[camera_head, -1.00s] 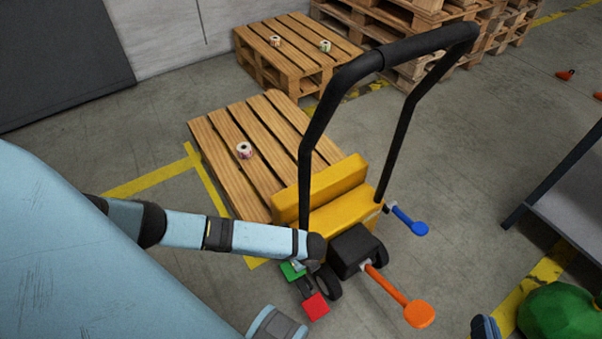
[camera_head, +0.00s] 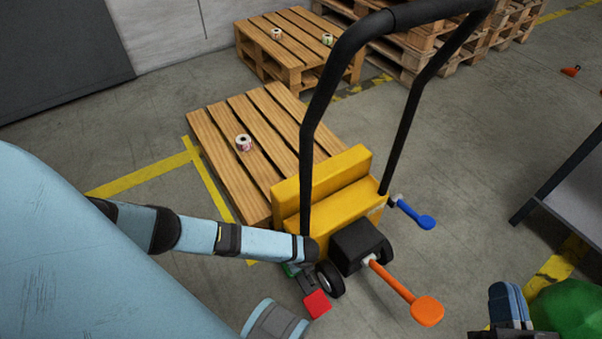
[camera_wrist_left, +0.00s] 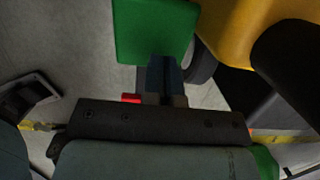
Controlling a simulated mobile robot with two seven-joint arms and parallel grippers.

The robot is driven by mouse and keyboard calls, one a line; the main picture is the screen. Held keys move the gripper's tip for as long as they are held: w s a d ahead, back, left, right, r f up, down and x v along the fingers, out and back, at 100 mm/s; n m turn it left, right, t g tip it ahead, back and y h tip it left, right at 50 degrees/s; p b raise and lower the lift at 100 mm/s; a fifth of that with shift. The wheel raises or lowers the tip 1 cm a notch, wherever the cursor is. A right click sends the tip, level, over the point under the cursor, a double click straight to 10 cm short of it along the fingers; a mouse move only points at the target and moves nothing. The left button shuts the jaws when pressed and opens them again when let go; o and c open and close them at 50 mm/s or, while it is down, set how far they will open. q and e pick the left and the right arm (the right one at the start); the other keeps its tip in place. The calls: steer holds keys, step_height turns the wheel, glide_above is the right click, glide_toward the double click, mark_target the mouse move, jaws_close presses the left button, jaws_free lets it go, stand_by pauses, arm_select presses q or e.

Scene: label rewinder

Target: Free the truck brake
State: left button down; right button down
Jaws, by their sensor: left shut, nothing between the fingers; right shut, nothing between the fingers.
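The yellow pallet truck (camera_head: 330,190) has a tall black handle (camera_head: 308,130). At its near side, low by the wheel, are a green pedal (camera_head: 289,269) and a red pedal (camera_head: 317,303). In the head view my left arm covers most of the green pedal and hides the left gripper. In the left wrist view the left gripper (camera_wrist_left: 165,64) is shut and empty, its tips at the green pedal's (camera_wrist_left: 152,30) lower edge; I cannot tell whether they touch. A bit of red (camera_wrist_left: 131,98) shows beside the fingers. My right gripper (camera_head: 503,290) is shut and empty at lower right.
An orange lever (camera_head: 405,292) and a blue lever (camera_head: 413,213) stick out from the truck. A wooden pallet (camera_head: 230,150) with a label roll (camera_head: 243,142) lies behind it. A green object (camera_head: 570,308) is beside the right gripper. A grey table (camera_head: 575,195) stands at right.

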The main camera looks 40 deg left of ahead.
arm_select(q)
steer(key=shift+a+f, duration=0.15)
steer(key=shift+f, duration=0.4)
arm_select(e)
steer(key=shift+f, duration=0.5)
